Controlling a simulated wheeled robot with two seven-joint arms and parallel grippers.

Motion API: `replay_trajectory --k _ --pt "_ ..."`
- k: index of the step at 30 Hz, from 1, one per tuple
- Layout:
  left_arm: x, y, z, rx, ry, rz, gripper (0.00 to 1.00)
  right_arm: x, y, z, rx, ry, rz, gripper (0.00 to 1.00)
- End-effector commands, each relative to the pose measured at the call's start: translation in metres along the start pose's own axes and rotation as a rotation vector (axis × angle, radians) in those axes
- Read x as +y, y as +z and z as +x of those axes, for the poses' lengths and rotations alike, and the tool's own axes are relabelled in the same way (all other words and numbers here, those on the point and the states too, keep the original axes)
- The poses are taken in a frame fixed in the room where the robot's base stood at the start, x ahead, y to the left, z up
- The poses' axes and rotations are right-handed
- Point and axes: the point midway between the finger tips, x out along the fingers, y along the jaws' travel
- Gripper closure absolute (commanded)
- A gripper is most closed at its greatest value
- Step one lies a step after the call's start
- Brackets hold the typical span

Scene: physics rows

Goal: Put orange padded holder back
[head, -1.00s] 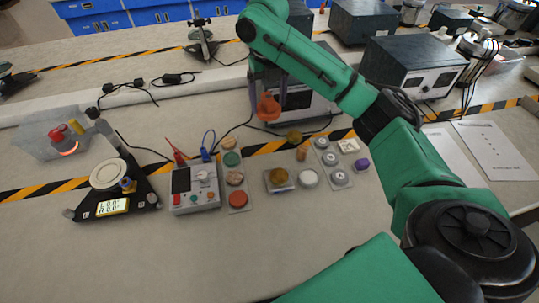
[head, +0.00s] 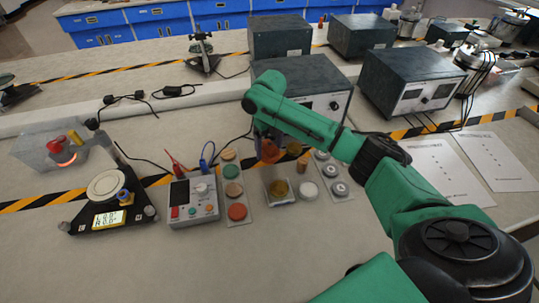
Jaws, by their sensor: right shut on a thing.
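The orange padded holder (head: 270,152) is in the jaws of my right gripper (head: 267,138), low over the back of the sample area. My right gripper is shut on it, and the jaws and arm partly hide it. I cannot tell whether the holder touches the table. Below it lie a grey tray with a brown-yellow disc (head: 279,189) and a white disc (head: 308,191). To the left is a long grey tray of coloured discs (head: 236,212). To the right is a tray of silver-grey discs (head: 335,172), partly behind my arm. My left gripper is out of view.
A grey meter box (head: 193,200) with red and blue leads stands left of the trays. A black balance (head: 109,207) is farther left. A large instrument box (head: 320,85) stands behind my gripper. The front table is clear.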

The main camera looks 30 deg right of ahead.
Motion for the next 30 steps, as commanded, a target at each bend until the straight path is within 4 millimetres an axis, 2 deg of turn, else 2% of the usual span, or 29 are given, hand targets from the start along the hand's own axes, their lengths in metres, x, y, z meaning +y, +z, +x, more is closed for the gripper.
replay_trajectory --k 7,16,17,18,26,30 --pt "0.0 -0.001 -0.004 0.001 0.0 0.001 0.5 0.0 -0.001 0.042 0.002 -0.001 -0.001 0.72" --pt "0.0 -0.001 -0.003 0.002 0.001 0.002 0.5 0.0 -0.001 0.046 0.0 -0.001 -0.001 0.72" --pt "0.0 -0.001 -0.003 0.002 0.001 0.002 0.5 0.0 -0.001 0.046 0.0 -0.001 -0.001 0.05" --pt "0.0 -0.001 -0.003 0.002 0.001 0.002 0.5 0.0 -0.001 0.046 0.0 -0.001 -0.001 0.0" --pt "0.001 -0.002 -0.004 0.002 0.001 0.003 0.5 0.0 0.0 0.042 -0.001 -0.001 -0.001 0.0" --pt "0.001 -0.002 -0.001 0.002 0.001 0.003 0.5 0.0 0.001 0.02 -0.005 0.0 -0.001 0.0"
